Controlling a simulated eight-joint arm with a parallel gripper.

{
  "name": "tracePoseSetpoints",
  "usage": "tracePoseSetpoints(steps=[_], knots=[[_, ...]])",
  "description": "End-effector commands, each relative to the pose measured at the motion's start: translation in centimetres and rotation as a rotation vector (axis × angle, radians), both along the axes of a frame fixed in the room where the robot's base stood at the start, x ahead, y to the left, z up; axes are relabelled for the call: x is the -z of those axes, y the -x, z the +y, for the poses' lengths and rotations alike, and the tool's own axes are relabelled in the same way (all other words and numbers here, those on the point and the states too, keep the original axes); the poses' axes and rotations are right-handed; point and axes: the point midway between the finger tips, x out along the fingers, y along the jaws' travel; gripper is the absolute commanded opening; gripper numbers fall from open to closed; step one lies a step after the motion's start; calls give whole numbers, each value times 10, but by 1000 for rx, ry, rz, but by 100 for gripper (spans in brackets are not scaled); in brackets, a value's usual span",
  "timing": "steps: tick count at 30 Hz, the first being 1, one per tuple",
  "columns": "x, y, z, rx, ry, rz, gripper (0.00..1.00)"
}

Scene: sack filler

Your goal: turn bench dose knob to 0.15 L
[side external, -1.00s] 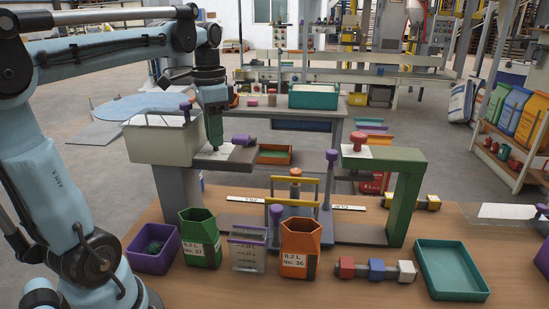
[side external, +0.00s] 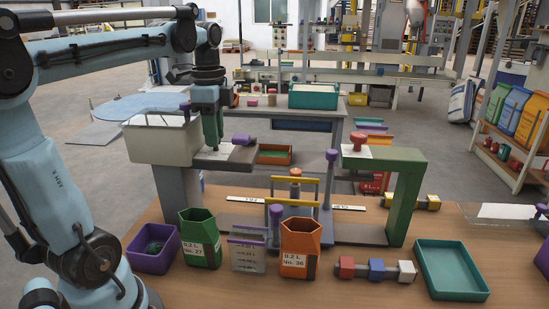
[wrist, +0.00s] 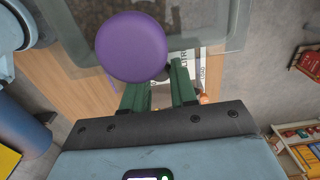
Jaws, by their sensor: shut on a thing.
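The bench dose knob is hidden between and behind my gripper's fingertips, over the pale dial plate (side external: 212,155) on top of the bench filler. My gripper (side external: 214,147) points straight down and is shut on the knob. In the wrist view the two green fingers of my gripper (wrist: 158,85) show, with a white plate (wrist: 213,62) with dark lettering beyond them. A large purple round knob (wrist: 131,47) covers part of the left finger there. The dial's marks and the pointer's setting cannot be read.
A red knob (side external: 358,138) tops the green frame (side external: 403,190). Green (side external: 200,240) and orange sacks (side external: 299,250) stand in front.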

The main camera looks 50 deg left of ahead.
Motion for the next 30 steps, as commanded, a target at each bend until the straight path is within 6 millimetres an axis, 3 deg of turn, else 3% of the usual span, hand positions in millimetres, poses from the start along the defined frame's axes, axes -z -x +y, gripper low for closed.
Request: tracePoseSetpoints(steps=[13, 14, 16, 25, 30], knots=[[-1, 0, 0, 13, 0, -1, 0], [-1, 0, 0, 13, 0, -1, 30], [-1, 0, 0, 12, 0, -1, 38], [-1, 0, 0, 11, 1, -1, 38], [-14, 0, 0, 11, 0, 0, 38]])
